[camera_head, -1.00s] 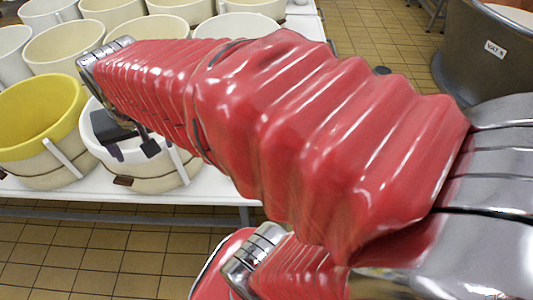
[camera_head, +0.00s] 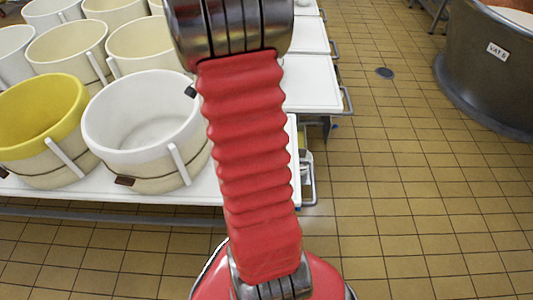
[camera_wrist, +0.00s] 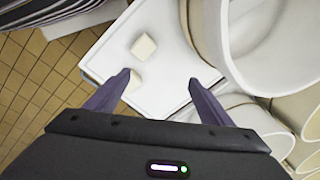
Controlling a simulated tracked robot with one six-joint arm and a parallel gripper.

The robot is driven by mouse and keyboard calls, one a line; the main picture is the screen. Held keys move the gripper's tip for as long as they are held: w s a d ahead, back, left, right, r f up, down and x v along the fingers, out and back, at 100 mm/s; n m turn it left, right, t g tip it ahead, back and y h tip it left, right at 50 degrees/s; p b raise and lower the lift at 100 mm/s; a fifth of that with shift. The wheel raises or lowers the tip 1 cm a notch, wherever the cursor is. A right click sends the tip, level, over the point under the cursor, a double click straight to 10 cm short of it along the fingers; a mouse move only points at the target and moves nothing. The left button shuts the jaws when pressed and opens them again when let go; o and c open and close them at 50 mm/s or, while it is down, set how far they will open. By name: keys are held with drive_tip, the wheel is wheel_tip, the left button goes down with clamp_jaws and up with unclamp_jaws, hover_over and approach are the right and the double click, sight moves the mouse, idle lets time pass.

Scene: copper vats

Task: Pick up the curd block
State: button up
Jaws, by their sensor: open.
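Two small cream curd blocks lie on a white tabletop in the wrist view. One block (camera_wrist: 143,46) lies farther out, beyond the fingertips. The other block (camera_wrist: 135,80) appears close beside the left finger, which partly overlaps it in the picture. I cannot tell whether they touch. My gripper (camera_wrist: 160,77) is open, with its two dark purple fingers apart and nothing held between them. In the head view no curd block shows and my gripper cannot be made out; my red arm covers part of the table.
The white table (camera_wrist: 170,28) has an edge at the left, with tiled floor beyond. White tubs (camera_wrist: 280,45) crowd the right. In the head view, an empty white-rimmed tub (camera_head: 145,125) and a yellow-lined tub (camera_head: 40,115) stand left of my arm. A vat (camera_head: 490,65) stands far right.

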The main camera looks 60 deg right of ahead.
drive_tip(key=s+d+f+m, duration=0.4)
drive_tip(key=s+d+f, duration=0.2)
drive_tip(key=d+f, duration=0.1)
drive_tip(key=s+d+f+m+g+y, duration=0.1)
drive_tip(key=s+d+f+m, duration=0.4)
drive_tip(key=f, duration=0.4)
drive_tip(key=shift+s+d+f, duration=0.35)
drive_tip(key=shift+s+d, duration=0.25)
drive_tip(key=shift+d, duration=0.25)
drive_tip(key=shift+f, duration=4.3)
drive_tip(key=shift+a, duration=0.1)
drive_tip(key=shift+a+f, duration=0.15)
drive_tip(key=shift+f, duration=2.45)
drive_tip(key=shift+c, duration=0.5)
